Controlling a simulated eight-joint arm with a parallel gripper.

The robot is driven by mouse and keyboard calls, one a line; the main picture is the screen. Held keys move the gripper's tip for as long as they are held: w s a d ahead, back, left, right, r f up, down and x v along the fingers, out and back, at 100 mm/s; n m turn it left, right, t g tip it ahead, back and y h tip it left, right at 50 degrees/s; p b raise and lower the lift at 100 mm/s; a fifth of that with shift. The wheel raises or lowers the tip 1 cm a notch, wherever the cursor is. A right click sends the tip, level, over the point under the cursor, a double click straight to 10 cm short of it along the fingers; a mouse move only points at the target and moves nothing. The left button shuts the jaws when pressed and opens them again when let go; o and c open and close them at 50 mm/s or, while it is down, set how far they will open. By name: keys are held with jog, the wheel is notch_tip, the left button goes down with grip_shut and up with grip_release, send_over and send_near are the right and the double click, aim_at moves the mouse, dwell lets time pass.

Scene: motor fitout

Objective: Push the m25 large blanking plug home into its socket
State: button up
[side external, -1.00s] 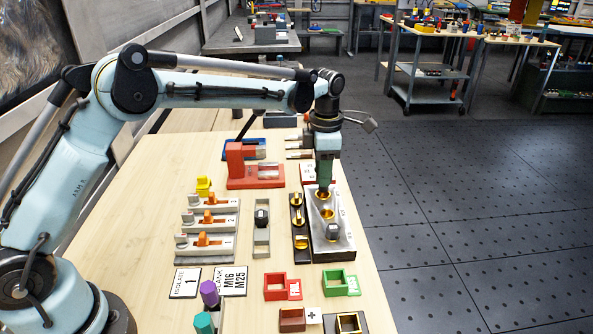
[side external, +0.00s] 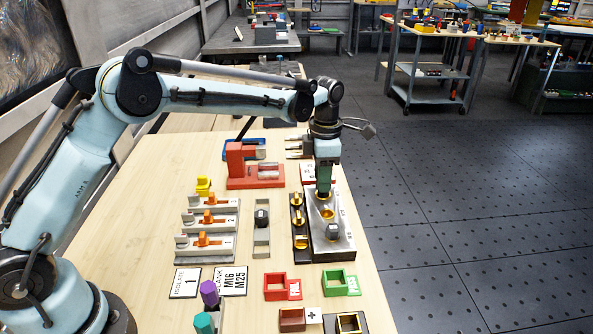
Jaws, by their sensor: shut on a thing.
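My gripper (side external: 323,190) points straight down over the far end of the grey metal block (side external: 341,247). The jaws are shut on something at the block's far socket. I take it to be the m25 large blanking plug, but the gripper hides it almost wholly. I cannot tell how deep it sits. Nearer on the same block are a gold-rimmed socket (side external: 327,212) and a dark grey square-headed part (side external: 333,231).
A red fixture (side external: 254,176) stands behind to the left. Several grey switch units (side external: 207,241) stand further left. Green (side external: 335,280) and red (side external: 277,287) open boxes lie in front.

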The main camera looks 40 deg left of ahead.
jog(key=shift+f, duration=0.75)
jog(key=o, duration=1.1)
notch_tip(320, 180, up, 12)
